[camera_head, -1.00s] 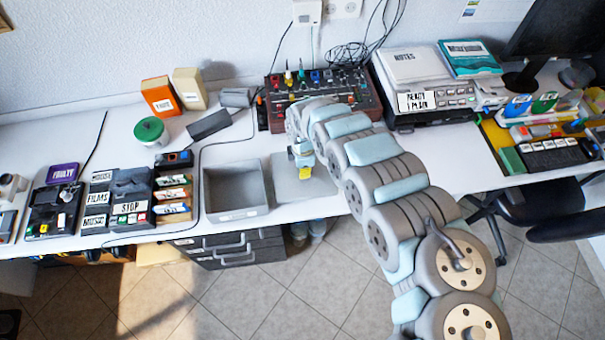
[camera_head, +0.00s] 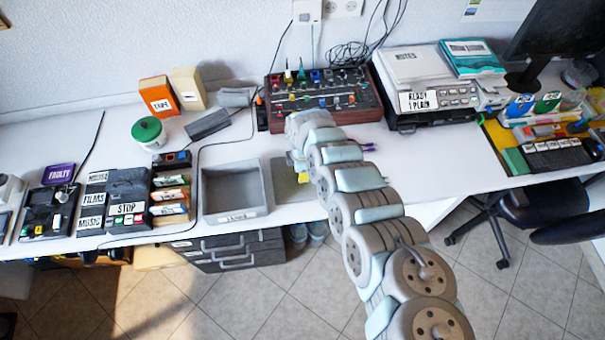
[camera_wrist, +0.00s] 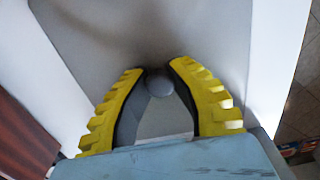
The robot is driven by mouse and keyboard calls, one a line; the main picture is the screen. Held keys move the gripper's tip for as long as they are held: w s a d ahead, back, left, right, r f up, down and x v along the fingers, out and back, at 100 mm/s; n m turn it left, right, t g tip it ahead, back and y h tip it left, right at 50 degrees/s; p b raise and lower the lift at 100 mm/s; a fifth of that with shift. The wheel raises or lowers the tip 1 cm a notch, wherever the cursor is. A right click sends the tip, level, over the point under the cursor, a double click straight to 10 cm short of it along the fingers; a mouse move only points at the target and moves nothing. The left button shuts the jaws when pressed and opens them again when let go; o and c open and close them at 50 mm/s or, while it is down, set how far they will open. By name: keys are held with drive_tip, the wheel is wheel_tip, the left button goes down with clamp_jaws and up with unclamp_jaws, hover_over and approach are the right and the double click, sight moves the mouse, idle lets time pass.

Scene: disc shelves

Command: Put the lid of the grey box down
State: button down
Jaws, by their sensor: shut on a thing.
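The grey box (camera_head: 207,217) stands open and empty on the desk, with a label on its front rim. Its flat grey lid (camera_head: 285,197) is just right of the box, partly hidden by my arm. In the wrist view the lid (camera_wrist: 190,30) fills much of the picture, with a round grey knob (camera_wrist: 159,84) on it. My gripper (camera_wrist: 158,72) is shut on this knob with its yellow fingers on both sides. One yellow finger shows in the head view. I cannot tell whether the lid touches the desk.
A mixer-like panel (camera_head: 325,98) is behind my arm. A printer (camera_head: 425,85) stands at the back right. Small boxes (camera_head: 168,195) and a black device (camera_head: 128,190) are left of the grey box. The desk right of my arm is mostly clear.

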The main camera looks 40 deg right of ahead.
drive_tip(key=shift+d, duration=0.1)
drive_tip(key=shift+f, duration=0.2)
drive_tip(key=c, duration=1)
unclamp_jaws()
drive_tip(key=shift+r, duration=0.1)
drive_tip(key=shift+r+p, duration=1.45)
drive_tip(key=shift+r, duration=4.65)
